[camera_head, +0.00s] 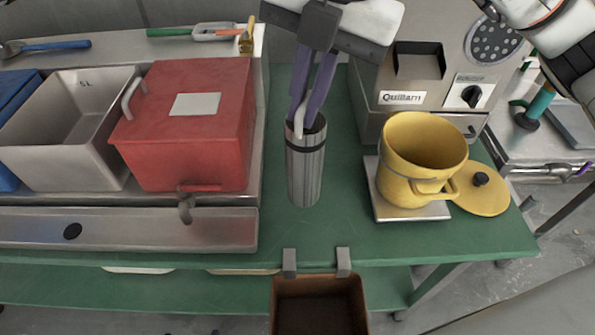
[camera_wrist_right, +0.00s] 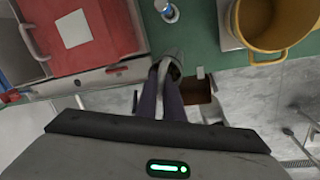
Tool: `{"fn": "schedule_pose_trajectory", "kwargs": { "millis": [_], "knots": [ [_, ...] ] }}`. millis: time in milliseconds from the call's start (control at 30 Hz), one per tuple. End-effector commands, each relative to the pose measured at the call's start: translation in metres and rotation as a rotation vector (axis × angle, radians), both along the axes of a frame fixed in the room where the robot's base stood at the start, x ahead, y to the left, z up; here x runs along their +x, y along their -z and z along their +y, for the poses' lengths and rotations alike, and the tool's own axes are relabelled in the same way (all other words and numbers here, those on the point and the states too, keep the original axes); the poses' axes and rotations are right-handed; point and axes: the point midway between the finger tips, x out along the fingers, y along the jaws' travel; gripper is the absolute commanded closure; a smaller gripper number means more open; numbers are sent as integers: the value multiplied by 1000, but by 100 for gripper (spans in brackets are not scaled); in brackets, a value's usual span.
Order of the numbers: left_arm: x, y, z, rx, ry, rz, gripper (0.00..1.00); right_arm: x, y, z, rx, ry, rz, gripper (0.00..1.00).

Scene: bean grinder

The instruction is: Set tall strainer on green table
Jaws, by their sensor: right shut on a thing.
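The tall strainer (camera_head: 304,172) is a slim, ribbed metal cylinder with a dark band below its rim. It looks upright over the green table (camera_head: 350,215); I cannot tell whether its base touches the surface. My right gripper (camera_head: 307,112) comes down from above, its purple fingers shut on the strainer at its rim, around a light handle-like piece. In the right wrist view the gripper (camera_wrist_right: 170,75) reaches the grey strainer (camera_wrist_right: 176,58), whose lower part is mostly hidden. My left gripper is not in view.
A red lidded box (camera_head: 200,140) and an open grey bin (camera_head: 68,120) stand left. A yellow pot (camera_head: 420,145) on a metal plate (camera_head: 400,212), its lid (camera_head: 482,197), and a Quillam machine (camera_head: 400,98) are right. A brown open box (camera_head: 318,285) hangs at the front edge.

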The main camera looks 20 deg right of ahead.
Motion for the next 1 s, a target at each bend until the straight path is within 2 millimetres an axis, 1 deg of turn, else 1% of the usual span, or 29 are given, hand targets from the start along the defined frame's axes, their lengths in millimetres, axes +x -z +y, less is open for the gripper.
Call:
{"fn": "schedule_pose_trajectory", "kwargs": {
  "millis": [33, 100, 200, 367, 600, 867, 967, 1000],
  "knots": [
    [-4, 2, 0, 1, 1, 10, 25, -2, 12, -1, -2, -2, 6, 100],
    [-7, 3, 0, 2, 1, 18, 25, -1, 25, 0, 0, -1, 5, 100],
    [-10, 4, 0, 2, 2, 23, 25, -1, 39, 0, 0, -2, 3, 100],
    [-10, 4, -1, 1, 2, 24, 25, -1, 50, 0, 1, -2, 1, 100],
    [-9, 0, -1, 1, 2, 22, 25, -1, 81, 0, -1, -2, 2, 100],
    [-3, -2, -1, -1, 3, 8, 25, -1, 84, 0, 2, -3, 0, 100],
    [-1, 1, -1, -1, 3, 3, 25, -1, 88, 0, 2, -3, 0, 100],
    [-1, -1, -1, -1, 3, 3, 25, -1, 87, 0, 0, -2, 2, 87]
  ]
}}
